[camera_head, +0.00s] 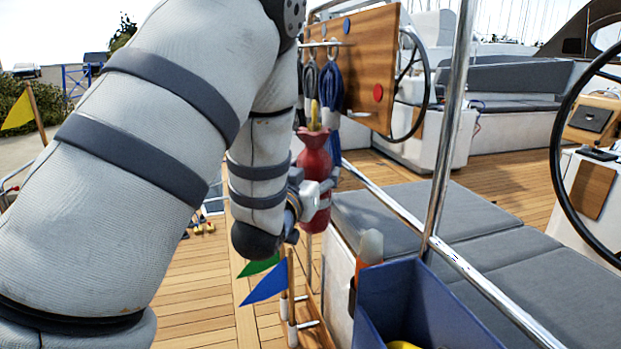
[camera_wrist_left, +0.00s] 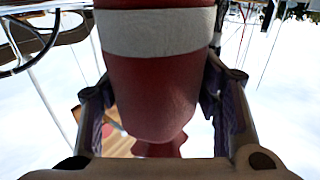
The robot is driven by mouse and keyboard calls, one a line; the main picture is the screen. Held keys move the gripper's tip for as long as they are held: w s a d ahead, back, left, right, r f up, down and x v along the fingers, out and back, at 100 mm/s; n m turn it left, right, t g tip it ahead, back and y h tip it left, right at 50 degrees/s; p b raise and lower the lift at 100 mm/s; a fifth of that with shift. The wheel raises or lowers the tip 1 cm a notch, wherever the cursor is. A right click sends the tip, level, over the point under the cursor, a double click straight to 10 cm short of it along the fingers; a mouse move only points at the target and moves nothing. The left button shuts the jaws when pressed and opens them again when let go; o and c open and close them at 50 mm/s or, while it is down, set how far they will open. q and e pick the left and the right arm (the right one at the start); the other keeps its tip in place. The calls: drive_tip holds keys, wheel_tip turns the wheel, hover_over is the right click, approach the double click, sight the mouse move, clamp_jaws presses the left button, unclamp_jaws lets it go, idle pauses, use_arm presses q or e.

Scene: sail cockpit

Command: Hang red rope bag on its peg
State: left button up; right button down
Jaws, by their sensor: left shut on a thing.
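The red rope bag (camera_head: 315,160) hangs upright in my left gripper (camera_head: 312,192), with a yellow rope end showing at its gathered top. In the left wrist view the bag (camera_wrist_left: 155,85), red with a white band, fills the space between the two fingers of the left gripper (camera_wrist_left: 160,115), which is shut on it. The wooden peg board (camera_head: 372,50) stands just behind and above the bag, with blue dots and one red dot (camera_head: 378,93). A metal peg (camera_head: 357,115) sticks out to the left near the red dot. The right gripper is out of view.
Blue-grey rope coils (camera_head: 331,82) hang from the board's upper pegs. A steel rail post (camera_head: 452,130) and sloping rail stand right of the bag. A blue bin (camera_head: 410,305) and small blue flag (camera_head: 266,284) are below. Grey bench cushions (camera_head: 500,250) lie to the right.

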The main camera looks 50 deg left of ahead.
use_arm(q)
drive_tip(key=w+d+f, duration=0.1)
drive_tip(key=w+d, duration=0.3)
drive_tip(key=w, duration=0.3)
drive_tip(key=shift+w+f, duration=0.25)
drive_tip(key=shift+w, duration=0.15)
idle(0.3)
idle(0.4)
drive_tip(key=o, duration=1.6)
drive_tip(key=shift+f, duration=0.1)
drive_tip(key=shift+c, duration=0.2)
drive_tip(key=v, duration=0.7)
drive_tip(key=shift+s+d, duration=0.2)
drive_tip(key=shift+s, duration=0.1)
